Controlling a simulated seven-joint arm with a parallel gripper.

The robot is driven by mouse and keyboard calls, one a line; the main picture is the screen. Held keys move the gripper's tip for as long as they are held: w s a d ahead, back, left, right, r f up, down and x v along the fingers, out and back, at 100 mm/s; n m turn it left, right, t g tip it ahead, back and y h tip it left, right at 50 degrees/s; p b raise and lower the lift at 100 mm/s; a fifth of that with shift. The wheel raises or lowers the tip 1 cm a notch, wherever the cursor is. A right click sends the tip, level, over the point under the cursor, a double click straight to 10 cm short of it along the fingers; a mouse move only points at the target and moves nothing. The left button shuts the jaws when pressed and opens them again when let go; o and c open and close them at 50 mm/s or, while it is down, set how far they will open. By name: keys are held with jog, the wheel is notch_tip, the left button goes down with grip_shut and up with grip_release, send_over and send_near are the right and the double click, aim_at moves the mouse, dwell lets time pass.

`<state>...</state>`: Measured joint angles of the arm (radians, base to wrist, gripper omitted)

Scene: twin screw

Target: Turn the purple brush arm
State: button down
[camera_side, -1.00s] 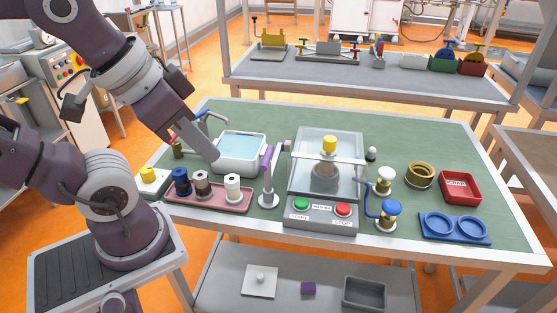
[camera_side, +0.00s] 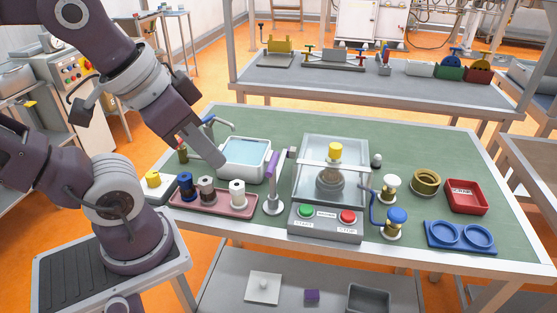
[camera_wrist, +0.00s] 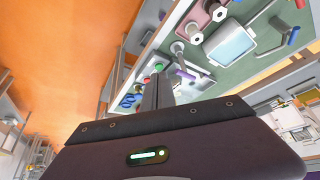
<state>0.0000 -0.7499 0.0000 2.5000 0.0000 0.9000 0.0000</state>
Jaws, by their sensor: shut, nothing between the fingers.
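The purple brush arm (camera_side: 273,166) stands on a grey post with a round white base, between the white basin and the clear-covered machine. Its purple part also shows in the wrist view (camera_wrist: 185,74). My gripper (camera_side: 218,160) is shut and empty. In the wrist view my gripper's fingers (camera_wrist: 158,85) are together and point toward the table.
A white basin (camera_side: 268,158) of water with a tap stands behind the pink tray (camera_side: 212,209) of spools. The machine (camera_side: 325,222) with green and red buttons is right of the brush arm. A blue double-ring holder (camera_side: 460,248) and red tray (camera_side: 467,210) are at right.

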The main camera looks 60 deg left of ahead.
jog(key=c, duration=1.9)
grip_release()
jog(key=shift+c, duration=0.2)
jog(key=o, duration=0.5)
jog(key=w+n, duration=0.1)
jog(key=w+a+n+g, duration=0.1)
jog(key=w, duration=0.1)
jog(key=w+n, duration=0.1)
jog(key=w, duration=0.1)
jog(key=shift+a+r+g, duration=0.15)
jog(key=shift+a+g, duration=0.1)
jog(key=shift+g, duration=0.15)
jog(key=shift+o, duration=0.2)
jog(key=n+g+h, duration=0.1)
jog(key=n+g, duration=0.1)
jog(key=n, duration=0.3)
send_near(273, 160)
jog(key=shift+n+h, duration=0.3)
jog(key=shift+n, duration=0.2)
jog(key=x, duration=0.7)
jog(key=shift+a+f, duration=0.3)
jog(key=shift+f, duration=0.15)
jog(key=shift+w+f, duration=0.1)
jog(key=shift+f, duration=0.05)
grip_shut()
